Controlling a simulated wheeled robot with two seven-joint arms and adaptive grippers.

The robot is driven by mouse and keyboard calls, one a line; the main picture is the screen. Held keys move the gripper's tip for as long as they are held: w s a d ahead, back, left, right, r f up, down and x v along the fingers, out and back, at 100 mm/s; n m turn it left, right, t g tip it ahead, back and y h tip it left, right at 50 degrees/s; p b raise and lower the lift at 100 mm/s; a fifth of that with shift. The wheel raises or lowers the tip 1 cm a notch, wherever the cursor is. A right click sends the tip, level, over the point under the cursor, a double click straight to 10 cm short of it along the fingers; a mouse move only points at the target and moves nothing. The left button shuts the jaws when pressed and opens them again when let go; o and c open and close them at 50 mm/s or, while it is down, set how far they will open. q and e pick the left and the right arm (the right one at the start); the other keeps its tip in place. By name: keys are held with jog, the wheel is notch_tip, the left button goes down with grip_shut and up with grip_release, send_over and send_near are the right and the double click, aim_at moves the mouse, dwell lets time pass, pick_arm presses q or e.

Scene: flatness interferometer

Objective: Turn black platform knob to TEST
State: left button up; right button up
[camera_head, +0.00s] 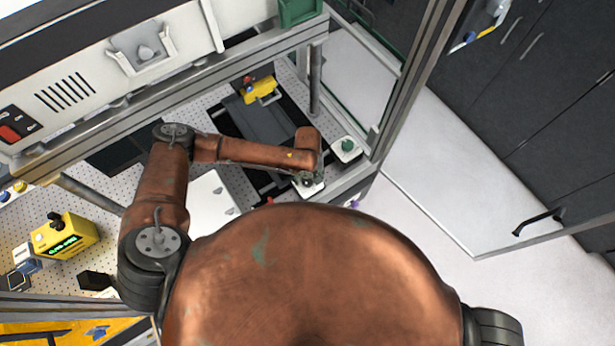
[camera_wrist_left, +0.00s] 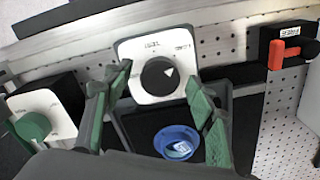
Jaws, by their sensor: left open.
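The black platform knob (camera_wrist_left: 158,76) sits on a white plate (camera_wrist_left: 135,50) in the left wrist view. A white mark on the knob points to the upper right in that view. Small labels are printed along the plate's top, too small to read surely. My left gripper (camera_wrist_left: 157,82) is open, with its green fingers on either side of the knob; I cannot tell whether they touch it. In the head view my left gripper (camera_head: 308,181) is over the white plate near the bench's front edge and hides the knob. My right gripper is not in view.
A green knob (camera_wrist_left: 34,126) on another white plate stands close beside. A red-handled switch (camera_wrist_left: 284,52) and a round blue part (camera_wrist_left: 178,143) are also near. A yellow device (camera_head: 64,238) stands at the left. Frame posts and an overhead beam surround the perforated bench.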

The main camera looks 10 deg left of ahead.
pick_arm(q)
jog(key=shift+f, duration=0.1)
jog(key=shift+c, duration=0.6)
jog(key=c, duration=1)
jog(key=shift+c, duration=0.2)
